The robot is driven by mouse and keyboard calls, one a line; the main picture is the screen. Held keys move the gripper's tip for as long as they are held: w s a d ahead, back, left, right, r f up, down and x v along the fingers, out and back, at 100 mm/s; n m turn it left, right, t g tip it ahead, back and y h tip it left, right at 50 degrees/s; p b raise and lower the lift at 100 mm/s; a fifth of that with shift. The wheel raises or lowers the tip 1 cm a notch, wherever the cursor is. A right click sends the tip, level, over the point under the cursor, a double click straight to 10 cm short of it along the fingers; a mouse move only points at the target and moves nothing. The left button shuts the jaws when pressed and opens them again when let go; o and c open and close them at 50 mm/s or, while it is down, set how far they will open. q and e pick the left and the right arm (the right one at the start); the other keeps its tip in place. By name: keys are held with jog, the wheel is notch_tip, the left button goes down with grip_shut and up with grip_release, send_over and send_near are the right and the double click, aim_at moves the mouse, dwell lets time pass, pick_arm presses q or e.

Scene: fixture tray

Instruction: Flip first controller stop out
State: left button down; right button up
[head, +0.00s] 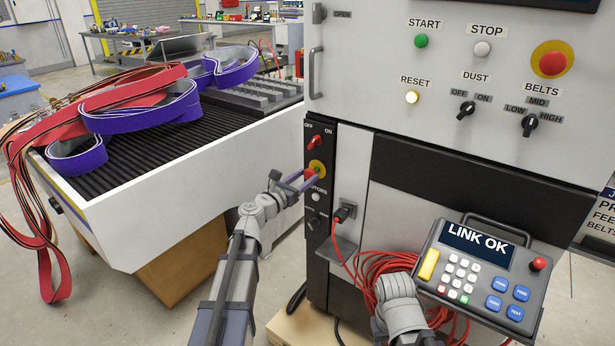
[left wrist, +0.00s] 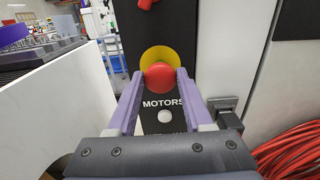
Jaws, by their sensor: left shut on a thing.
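The controller stop is a red mushroom button (left wrist: 160,77) on a yellow round plate (left wrist: 160,55), set in a narrow black panel above the word MOTORS. In the head view the yellow plate (head: 318,166) shows on the panel at the cabinet's left front edge. My left gripper (head: 312,175) reaches it from the lower left. In the left wrist view its two purple fingers (left wrist: 160,76) stand on either side of the red button, shut on it. The fingers hide part of the button in the head view. My right arm shows at the bottom, but its fingers do not show.
A red OFF/ON switch (head: 315,142) sits above the stop, and a white button (head: 316,197) below it. A plug (head: 344,212) with red cable (head: 365,265) is to the right. A pendant (head: 482,275) reads LINK OK. A white-sided conveyor (head: 190,190) stands left.

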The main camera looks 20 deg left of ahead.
pick_arm(q)
jog(key=shift+c, duration=1.7)
grip_release()
jog(key=shift+s+a, duration=0.1)
jog(key=shift+s, duration=0.05)
jog(key=v, duration=0.7)
jog(key=shift+s, duration=0.4)
